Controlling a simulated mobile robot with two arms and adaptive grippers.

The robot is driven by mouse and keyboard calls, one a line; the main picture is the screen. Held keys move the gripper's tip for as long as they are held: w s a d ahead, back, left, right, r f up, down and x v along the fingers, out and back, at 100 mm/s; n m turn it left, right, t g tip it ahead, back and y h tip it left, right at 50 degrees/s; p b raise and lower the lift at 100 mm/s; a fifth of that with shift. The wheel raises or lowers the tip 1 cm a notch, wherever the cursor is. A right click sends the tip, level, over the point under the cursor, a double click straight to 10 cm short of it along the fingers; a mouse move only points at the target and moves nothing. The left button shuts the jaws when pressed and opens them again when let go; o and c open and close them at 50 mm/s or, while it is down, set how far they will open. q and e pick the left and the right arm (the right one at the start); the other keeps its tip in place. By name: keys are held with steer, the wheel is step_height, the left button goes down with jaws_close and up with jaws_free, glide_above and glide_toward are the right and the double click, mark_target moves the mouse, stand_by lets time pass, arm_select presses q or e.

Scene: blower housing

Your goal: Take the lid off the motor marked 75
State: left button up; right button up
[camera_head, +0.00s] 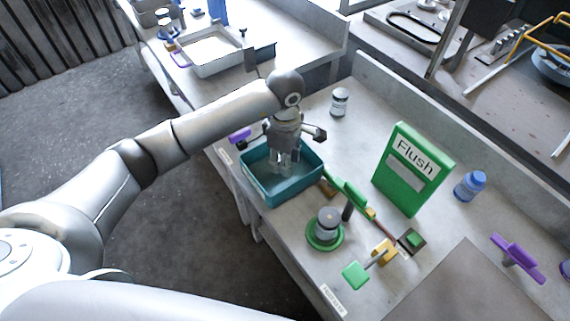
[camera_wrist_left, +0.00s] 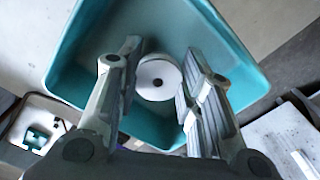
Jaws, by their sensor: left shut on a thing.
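My left gripper (camera_head: 284,160) points down into a teal bin (camera_head: 250,188) near the table's left edge. In the left wrist view, its fingers (camera_wrist_left: 156,82) are shut on a white round disc (camera_wrist_left: 158,80) with a small dark spot in its middle. The disc looks like a lid, inside the bin walls (camera_wrist_left: 240,60). A grey cylindrical motor (camera_head: 327,220) stands upright on a green round base (camera_head: 323,243) to the right of the bin. A similar small cylinder (camera_head: 340,101) stands behind it. I cannot read a 75 on either. My right gripper is not in view.
A blue bottle (camera_head: 469,186) and a purple handle (camera_head: 517,258) are farther right.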

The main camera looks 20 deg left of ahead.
arm_select(q)
step_height(320, 180, down, 3)
steer(key=shift+f+p, duration=0.1)
steer(key=shift+p, duration=0.55)
steer(key=shift+f, duration=0.15)
steer(key=shift+f+b, duration=0.15)
steer(key=shift+b, duration=0.15)
steer(key=o, duration=1.1)
